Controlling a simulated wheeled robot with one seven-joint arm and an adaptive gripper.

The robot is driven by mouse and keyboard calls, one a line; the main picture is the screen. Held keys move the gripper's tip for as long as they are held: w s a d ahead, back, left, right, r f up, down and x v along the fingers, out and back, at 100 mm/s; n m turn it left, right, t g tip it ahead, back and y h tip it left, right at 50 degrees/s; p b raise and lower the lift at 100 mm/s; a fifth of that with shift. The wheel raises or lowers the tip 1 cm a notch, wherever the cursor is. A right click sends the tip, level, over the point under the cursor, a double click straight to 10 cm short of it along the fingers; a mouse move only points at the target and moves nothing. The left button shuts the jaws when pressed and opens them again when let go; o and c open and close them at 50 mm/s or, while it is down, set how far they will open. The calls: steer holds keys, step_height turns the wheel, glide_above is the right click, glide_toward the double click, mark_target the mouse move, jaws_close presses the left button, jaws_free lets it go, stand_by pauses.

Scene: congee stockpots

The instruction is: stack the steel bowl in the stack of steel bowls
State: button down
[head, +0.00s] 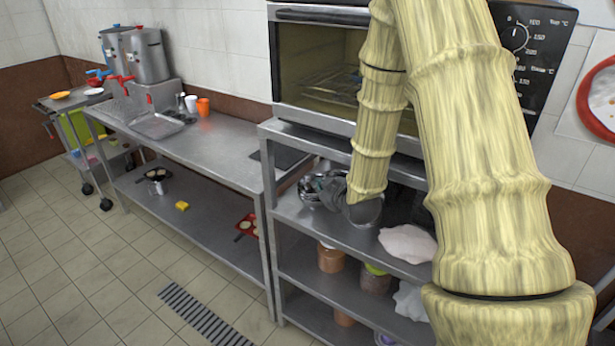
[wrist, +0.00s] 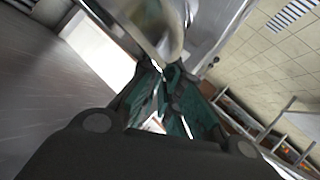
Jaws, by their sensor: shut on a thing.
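In the head view my gripper (head: 338,192) is at the upper shelf under the oven, partly hidden behind my arm. A steel bowl (head: 366,213) is tilted at the gripper's end, close above the shelf's front. Shiny steel pieces (head: 311,190) lie just left of the gripper; they look like the stack of steel bowls, but the gripper covers part of them. In the wrist view the dark green fingers (wrist: 172,92) are closed on the edge of a shiny curved steel surface, the bowl (wrist: 172,38). I cannot tell whether the held bowl touches the stack.
The oven (head: 318,70) stands directly above the shelf (head: 290,207), leaving little height. A whitish bag (head: 408,243) lies right of the bowl. Jars (head: 330,259) stand on the shelf below.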

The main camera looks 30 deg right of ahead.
steer(key=w, duration=0.3)
steer(key=w+d+p, duration=0.1)
steer(key=w, duration=0.3)
steer(key=w+d+p, duration=0.1)
steer(key=w, duration=0.2)
steer(key=shift+w, duration=0.2)
steer(key=shift+f+p, duration=1)
steer(key=shift+f, duration=0.75)
steer(key=c, duration=1.6)
jaws_free()
steer(key=shift+c, duration=0.2)
steer(key=shift+s+a, duration=0.1)
steer(key=shift+s, duration=0.05)
